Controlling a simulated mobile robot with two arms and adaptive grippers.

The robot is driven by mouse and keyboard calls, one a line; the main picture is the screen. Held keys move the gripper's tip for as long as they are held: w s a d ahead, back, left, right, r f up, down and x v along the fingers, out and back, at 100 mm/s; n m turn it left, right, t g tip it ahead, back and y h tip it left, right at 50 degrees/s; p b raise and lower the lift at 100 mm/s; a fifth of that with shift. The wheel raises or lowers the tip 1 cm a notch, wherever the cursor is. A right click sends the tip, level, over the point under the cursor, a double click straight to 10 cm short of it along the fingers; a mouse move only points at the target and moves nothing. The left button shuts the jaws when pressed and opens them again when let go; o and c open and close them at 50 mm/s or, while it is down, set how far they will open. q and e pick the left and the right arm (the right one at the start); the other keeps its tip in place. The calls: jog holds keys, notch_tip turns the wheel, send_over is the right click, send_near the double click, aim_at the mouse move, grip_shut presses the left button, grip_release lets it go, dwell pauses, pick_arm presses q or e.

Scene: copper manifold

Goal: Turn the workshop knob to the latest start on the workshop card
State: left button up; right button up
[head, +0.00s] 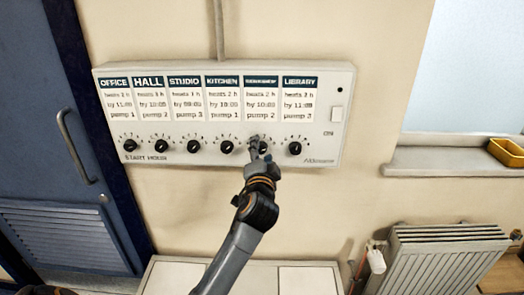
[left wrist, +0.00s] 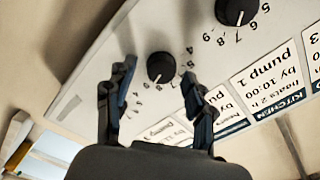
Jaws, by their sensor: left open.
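The workshop knob (head: 263,148) is black and sits in the row of knobs under the cards, second from the right. My left gripper (head: 257,149) is at it and partly hides it in the head view. In the left wrist view the knob (left wrist: 160,67) shows between the open fingers of the gripper (left wrist: 157,74), with a pale pointer mark and a printed number scale. Whether the fingers touch it I cannot tell. The workshop card (head: 261,98) has a blurred heading and reads heats 2 h, by 10:00. My right gripper is not in view.
The white control panel (head: 200,72) also carries the kitchen knob (head: 227,147) on the left and the library knob (head: 295,148) on the right, both close by. A switch (head: 336,114) sits at the panel's right end. A blue door, window sill and radiator (head: 445,255) surround it.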

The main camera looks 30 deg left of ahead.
pick_arm(q)
jog(key=c, duration=1.1)
grip_shut()
jog(key=shift+f+n, duration=0.1)
jog(key=shift+n, duration=0.2)
jog(key=shift+n+b, duration=0.7)
jog(key=shift+n, duration=0.2)
jog(key=shift+n+b, duration=0.55)
jog(key=shift+n, duration=1.15)
jog(key=shift+r, duration=0.2)
jog(key=o, duration=1.1)
grip_release()
